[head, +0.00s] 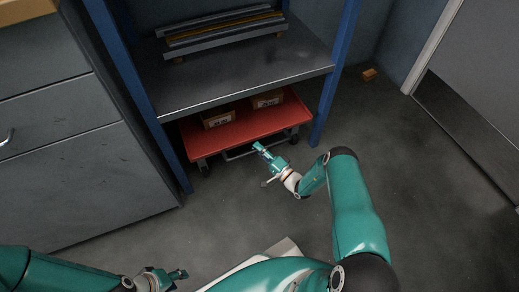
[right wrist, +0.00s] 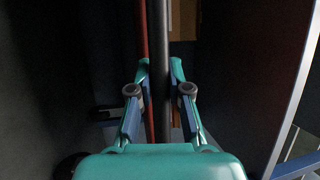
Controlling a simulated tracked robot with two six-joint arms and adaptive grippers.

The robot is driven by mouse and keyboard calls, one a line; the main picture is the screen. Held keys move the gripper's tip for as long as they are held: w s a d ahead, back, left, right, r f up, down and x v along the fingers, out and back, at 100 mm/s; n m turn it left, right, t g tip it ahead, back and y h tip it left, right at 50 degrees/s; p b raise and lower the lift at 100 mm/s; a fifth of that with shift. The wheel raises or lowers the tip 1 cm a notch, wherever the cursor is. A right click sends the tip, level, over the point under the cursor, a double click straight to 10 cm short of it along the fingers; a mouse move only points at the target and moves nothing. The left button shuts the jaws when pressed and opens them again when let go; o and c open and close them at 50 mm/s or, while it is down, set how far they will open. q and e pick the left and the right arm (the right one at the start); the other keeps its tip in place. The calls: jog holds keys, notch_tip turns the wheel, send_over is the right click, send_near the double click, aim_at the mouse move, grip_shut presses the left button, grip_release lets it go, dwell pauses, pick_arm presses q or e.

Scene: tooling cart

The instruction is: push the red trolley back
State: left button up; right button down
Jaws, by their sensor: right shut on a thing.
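The red trolley (head: 250,128) stands on the floor under the grey shelf, partly inside the rack, its front edge sticking out a little. It carries two cardboard boxes, and its back part is hidden under the shelf. A thin handle bar (head: 239,155) runs along its front. My right gripper (head: 259,149) is at this bar. In the right wrist view the dark bar (right wrist: 160,45) passes between the fingers, which are shut on it; the trolley's red edge (right wrist: 142,35) shows beside it. My left gripper (head: 178,274) is low in the head view, away from the trolley; its opening is unclear.
Blue rack posts (head: 333,75) flank the trolley. A grey drawer cabinet (head: 80,165) stands at the left. Long bars (head: 222,31) lie on the shelf (head: 235,75). A small wooden block (head: 369,74) lies on the floor behind right. The floor at the right is clear.

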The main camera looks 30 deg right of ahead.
jog(key=shift+w+f, duration=0.1)
jog(key=shift+w, duration=0.1)
jog(key=c, duration=1.1)
grip_release()
jog(key=shift+a, duration=0.1)
jog(key=shift+s, duration=0.1)
jog(key=shift+s+d+f, duration=0.15)
jog(key=shift+s+d, duration=0.15)
jog(key=shift+s, duration=0.25)
jog(key=v, duration=1)
jog(key=shift+s, duration=0.35)
